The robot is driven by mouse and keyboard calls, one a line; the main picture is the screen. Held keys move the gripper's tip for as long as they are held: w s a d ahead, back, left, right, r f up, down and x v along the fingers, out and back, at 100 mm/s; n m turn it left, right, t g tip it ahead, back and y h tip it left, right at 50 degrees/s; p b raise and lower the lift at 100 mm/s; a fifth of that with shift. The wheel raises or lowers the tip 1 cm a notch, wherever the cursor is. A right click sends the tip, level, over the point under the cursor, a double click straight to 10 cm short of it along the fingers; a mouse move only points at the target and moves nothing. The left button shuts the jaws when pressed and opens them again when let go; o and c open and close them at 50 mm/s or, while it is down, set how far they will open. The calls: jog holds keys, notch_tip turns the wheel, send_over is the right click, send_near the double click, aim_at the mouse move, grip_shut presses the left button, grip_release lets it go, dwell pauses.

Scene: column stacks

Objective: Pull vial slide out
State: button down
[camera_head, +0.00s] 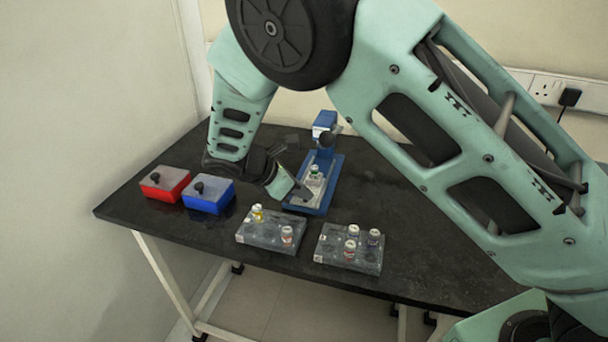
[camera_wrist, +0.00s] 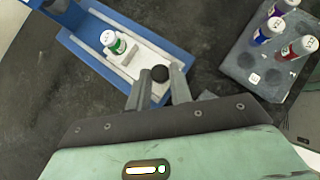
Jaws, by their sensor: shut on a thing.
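In the head view the slide (camera_head: 312,190) and vial (camera_head: 318,160) sit in the same blue frame (camera_head: 333,182), below a blue upright part. A round black knob (camera_wrist: 160,73) is at the near end of the slide in the wrist view. My gripper (camera_wrist: 160,80) is shut on this knob, one finger on each side. In the head view my gripper (camera_head: 302,194) reaches in from the left, and the knob is not clear there.
Two grey racks stand in front, a left one (camera_head: 256,240) and a right one (camera_head: 332,240), each holding vials. A red box (camera_head: 160,194) and a blue box (camera_head: 207,208) with black knobs stand at left. The dark table (camera_head: 420,265) is clear at right.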

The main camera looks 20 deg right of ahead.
jog(key=shift+s+a, duration=0.15)
jog(key=shift+s, duration=0.05)
jog(key=c, duration=1.3)
grip_release()
jog(key=shift+o, duration=0.2)
jog(key=shift+a, duration=0.1)
jog(key=shift+a+r, duration=0.25)
jog(key=shift+r, duration=0.05)
jog(key=v, duration=1.6)
jog(key=shift+a+r, duration=0.15)
jog(key=shift+r, duration=0.05)
